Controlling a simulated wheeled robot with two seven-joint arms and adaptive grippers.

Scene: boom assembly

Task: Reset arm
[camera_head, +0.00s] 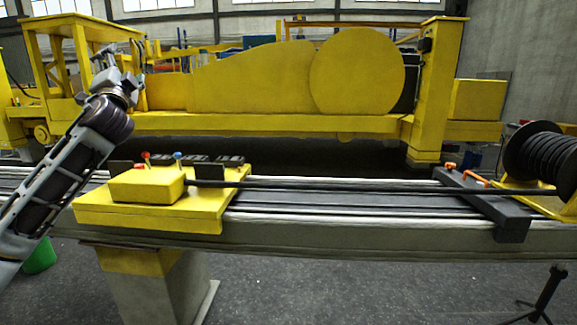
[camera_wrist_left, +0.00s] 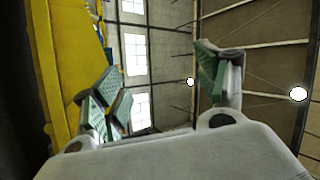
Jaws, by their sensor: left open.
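My left arm (camera_head: 62,165) comes in from the left and is raised, with its left gripper (camera_head: 112,55) pointing up in front of the yellow machine. In the left wrist view the left gripper (camera_wrist_left: 158,78) is open. Its two green-padded fingers stand apart, and nothing is between them. Behind them are the hall's windows and ceiling. My right gripper and right arm are not in view.
A yellow block (camera_head: 147,187) on a yellow plate (camera_head: 205,213) sits on the long rail. A black rod (camera_head: 330,192) runs from it toward a black cable reel (camera_head: 543,155). A dark crossbar (camera_head: 480,203) spans the rail. A large yellow machine (camera_head: 250,85) stands behind.

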